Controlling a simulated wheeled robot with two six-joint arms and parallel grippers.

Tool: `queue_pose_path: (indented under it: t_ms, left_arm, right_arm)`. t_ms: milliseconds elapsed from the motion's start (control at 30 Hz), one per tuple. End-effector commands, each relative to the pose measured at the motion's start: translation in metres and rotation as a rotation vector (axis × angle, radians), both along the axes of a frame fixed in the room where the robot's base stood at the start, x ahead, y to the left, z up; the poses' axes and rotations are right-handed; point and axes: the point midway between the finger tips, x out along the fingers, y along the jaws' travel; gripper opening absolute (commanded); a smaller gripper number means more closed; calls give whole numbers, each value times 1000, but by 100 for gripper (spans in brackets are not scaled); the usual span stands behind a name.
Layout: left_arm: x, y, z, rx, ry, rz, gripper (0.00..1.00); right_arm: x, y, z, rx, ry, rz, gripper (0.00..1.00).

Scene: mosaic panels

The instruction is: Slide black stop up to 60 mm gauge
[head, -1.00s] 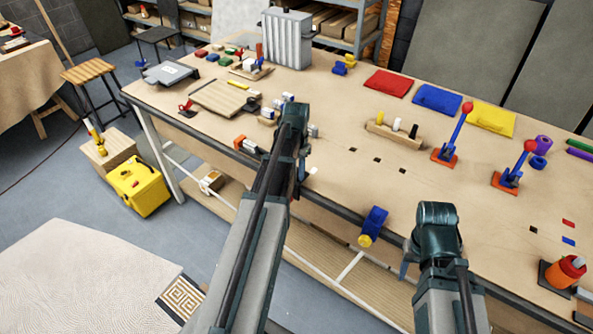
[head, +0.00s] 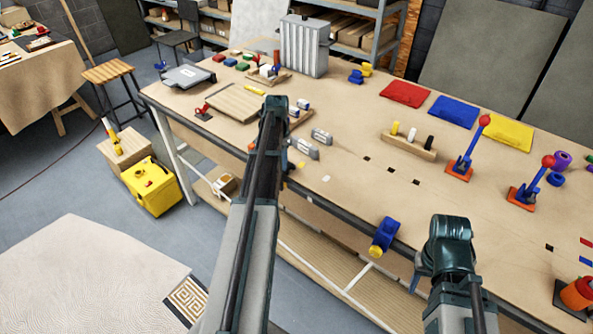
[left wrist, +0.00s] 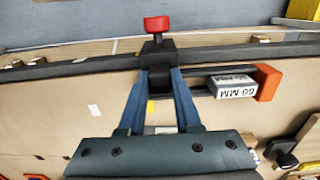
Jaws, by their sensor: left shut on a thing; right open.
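In the left wrist view, my left gripper (left wrist: 158,125) is shut on the black stop (left wrist: 157,52), which carries a red knob (left wrist: 157,25). The white gauge block marked 60 MM (left wrist: 233,87) lies to the right of the stop, with a gap between them. An orange end block (left wrist: 268,83) stands at the gauge's right side. My right gripper (head: 417,278) is open and empty at the bench's front edge.
Two grey-white blocks (head: 320,136) lie on the bench right of my left arm. A wooden holder with coloured pegs (head: 409,146), two red-knobbed levers (head: 466,150) and a blue-yellow part (head: 384,236) stand further right. The bench middle is mostly clear.

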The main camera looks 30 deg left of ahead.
Motion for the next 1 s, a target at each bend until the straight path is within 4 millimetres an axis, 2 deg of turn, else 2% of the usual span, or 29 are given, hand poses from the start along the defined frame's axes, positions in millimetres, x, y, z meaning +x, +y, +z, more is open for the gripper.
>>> queue_pose_path:
  t_ms: [33, 100, 300, 467, 800, 833, 1000]
  left_arm:
    - [4, 15, 0, 1, 0, 4, 0]
    - [4, 28, 0, 1, 0, 3, 0]
    - [6, 54, 0, 1, 0, 1, 0]
    - [5, 62, 0, 1, 0, 1, 0]
    - [5, 63, 0, 3, 0, 1, 0]
    - [5, 63, 0, 3, 0, 1, 34]
    - [5, 63, 0, 2, 0, 1, 62]
  right_arm:
    - [0, 0, 0, 0, 0, 0, 50]
    - [0, 0, 0, 0, 0, 0, 50]
    - [0, 0, 0, 0, 0, 0, 50]
    - [0, 0, 0, 0, 0, 0, 50]
    - [0, 0, 0, 0, 0, 0, 50]
    - [0, 0, 0, 0, 0, 0, 50]
    - [0, 0, 0, 0, 0, 0, 50]
